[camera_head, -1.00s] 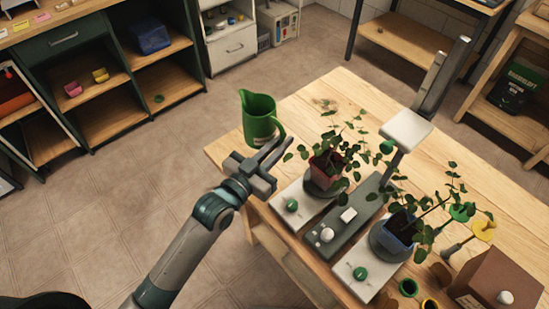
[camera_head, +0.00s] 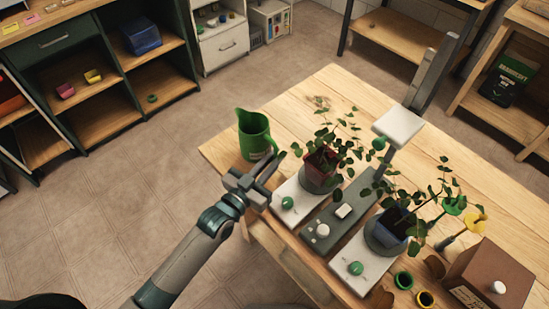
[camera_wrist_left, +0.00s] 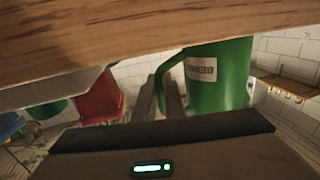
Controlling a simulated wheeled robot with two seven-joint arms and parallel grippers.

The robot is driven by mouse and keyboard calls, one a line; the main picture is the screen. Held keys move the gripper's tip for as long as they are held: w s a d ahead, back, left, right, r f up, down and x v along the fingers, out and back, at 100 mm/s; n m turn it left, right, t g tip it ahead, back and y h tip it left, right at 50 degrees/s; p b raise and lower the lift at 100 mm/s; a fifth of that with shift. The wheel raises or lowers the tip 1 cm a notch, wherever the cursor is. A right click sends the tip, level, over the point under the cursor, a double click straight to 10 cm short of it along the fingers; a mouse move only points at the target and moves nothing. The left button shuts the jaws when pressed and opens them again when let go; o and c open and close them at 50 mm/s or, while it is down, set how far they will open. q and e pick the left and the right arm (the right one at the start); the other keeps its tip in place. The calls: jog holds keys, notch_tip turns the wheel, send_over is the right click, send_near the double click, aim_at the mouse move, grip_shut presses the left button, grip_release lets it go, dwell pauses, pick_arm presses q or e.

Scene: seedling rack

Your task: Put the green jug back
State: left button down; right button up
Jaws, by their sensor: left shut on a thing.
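The green jug (camera_head: 256,138) is upright at the left corner of the wooden table (camera_head: 300,107), with its spout to the left. My left gripper (camera_head: 266,171) is shut on the jug's handle, on the near side of the jug. In the left wrist view, which is upside down, the jug (camera_wrist_left: 222,78) shows a white label and its handle runs between the fingers (camera_wrist_left: 168,95). The table edge (camera_wrist_left: 120,30) crosses the top of that view and meets the jug's base. I cannot tell whether the base touches the tabletop. My right gripper is not in view.
A red-potted plant (camera_head: 322,160) on a white scale-like base stands just right of the jug. A blue-potted plant (camera_head: 393,229), a grey post with a white head (camera_head: 398,126) and a brown box (camera_head: 490,277) stand farther right. Tabletop behind the jug is clear.

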pick_arm(q)
jog(key=shift+f, duration=0.35)
jog(key=shift+f, duration=0.15)
jog(key=c, duration=1.8)
grip_release()
jog(key=shift+c, duration=0.2)
